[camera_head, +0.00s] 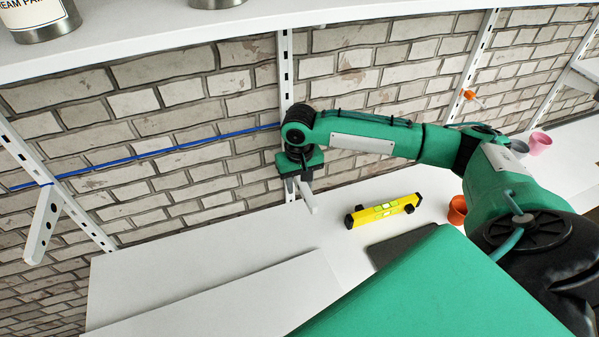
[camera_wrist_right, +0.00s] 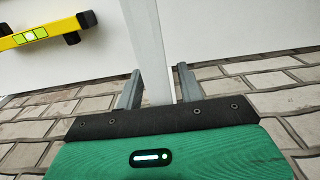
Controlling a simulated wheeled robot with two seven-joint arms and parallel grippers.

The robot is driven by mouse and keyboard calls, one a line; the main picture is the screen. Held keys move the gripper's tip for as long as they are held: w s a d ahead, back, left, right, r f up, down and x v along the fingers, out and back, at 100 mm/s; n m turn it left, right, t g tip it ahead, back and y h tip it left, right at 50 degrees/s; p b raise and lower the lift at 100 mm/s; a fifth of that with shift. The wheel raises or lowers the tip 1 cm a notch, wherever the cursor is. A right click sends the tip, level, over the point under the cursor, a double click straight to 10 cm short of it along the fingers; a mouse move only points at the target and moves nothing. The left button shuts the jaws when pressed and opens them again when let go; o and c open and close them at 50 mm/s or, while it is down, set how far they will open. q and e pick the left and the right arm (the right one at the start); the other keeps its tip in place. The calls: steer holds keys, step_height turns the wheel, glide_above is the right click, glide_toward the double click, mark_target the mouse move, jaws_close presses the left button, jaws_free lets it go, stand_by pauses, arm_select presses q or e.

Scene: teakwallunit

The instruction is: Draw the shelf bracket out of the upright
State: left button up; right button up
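The white shelf bracket (camera_head: 308,197) stands out from the middle slotted upright (camera_head: 286,75), low on the wall above the counter. In the right wrist view the bracket (camera_wrist_right: 149,45) runs between the two grey fingers and away from the palm. My right gripper (camera_head: 299,181) is at the bracket, close in front of the upright; the fingers (camera_wrist_right: 158,88) lie along both sides of it. Whether they press on it cannot be made out. The bracket's joint with the upright is hidden behind the gripper. My left gripper is out of view.
A yellow spirit level (camera_head: 384,210) lies on the white counter (camera_head: 150,265), right of the bracket. An orange pot (camera_head: 457,210) and a pink cup (camera_head: 540,143) stand farther right. Another bracket (camera_head: 42,228) is on the left upright. A blue line (camera_head: 150,155) crosses the wall. A shelf (camera_head: 160,45) with cans hangs above.

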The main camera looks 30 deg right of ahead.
mark_target(304, 185)
steer(key=shift+f, duration=0.1)
jaws_close()
stand_by(0.3)
steer(key=shift+s+a+p, duration=0.1)
steer(key=shift+s+p, duration=0.25)
steer(key=shift+s+a+p, duration=0.25)
steer(key=shift+s+p, duration=0.5)
steer(key=shift+s, duration=0.35)
steer(key=shift+s, duration=0.1)
